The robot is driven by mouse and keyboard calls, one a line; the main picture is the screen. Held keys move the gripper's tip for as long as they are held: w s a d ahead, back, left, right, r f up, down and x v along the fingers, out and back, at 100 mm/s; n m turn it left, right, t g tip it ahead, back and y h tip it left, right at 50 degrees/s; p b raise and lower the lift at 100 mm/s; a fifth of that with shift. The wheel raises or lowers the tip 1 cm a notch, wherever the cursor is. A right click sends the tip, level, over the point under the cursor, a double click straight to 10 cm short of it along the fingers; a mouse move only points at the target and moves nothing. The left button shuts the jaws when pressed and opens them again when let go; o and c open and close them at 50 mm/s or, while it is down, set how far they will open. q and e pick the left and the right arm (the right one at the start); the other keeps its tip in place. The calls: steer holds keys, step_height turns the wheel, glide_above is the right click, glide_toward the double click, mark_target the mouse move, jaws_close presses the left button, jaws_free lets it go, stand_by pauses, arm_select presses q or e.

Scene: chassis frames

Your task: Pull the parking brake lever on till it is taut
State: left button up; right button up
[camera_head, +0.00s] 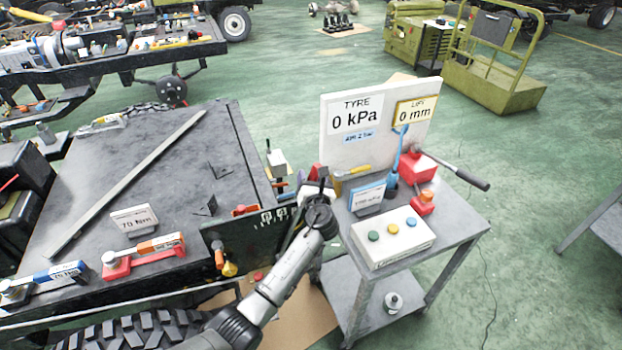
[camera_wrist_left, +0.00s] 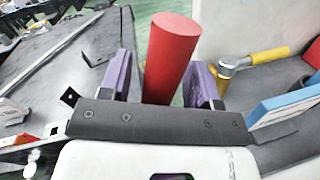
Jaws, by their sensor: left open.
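A red cylindrical grip (camera_wrist_left: 171,55), which looks like the parking brake lever's handle, stands tilted between the two purple fingers of my left gripper (camera_wrist_left: 164,75) in the left wrist view. The fingers are open on either side of it; I cannot tell if either touches it. In the head view my left gripper (camera_head: 316,188) is beside the cart's left edge, and a small red part (camera_head: 316,171) shows just beyond it, probably the same grip. The lever's lower end and mount are hidden by the gripper and arm. My right gripper is not in view.
A grey cart (camera_head: 450,222) holds a gauge board (camera_head: 366,155) reading 0 kPa and 0 mm, a button box (camera_head: 392,240) and a red jack with a long handle (camera_head: 460,173). A yellow-handled hammer (camera_wrist_left: 255,58) lies close right. A dark chassis bench (camera_head: 160,170) stands left.

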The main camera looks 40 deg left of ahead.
arm_select(q)
steer(key=shift+w+a, duration=0.45)
jaws_close()
stand_by(0.4)
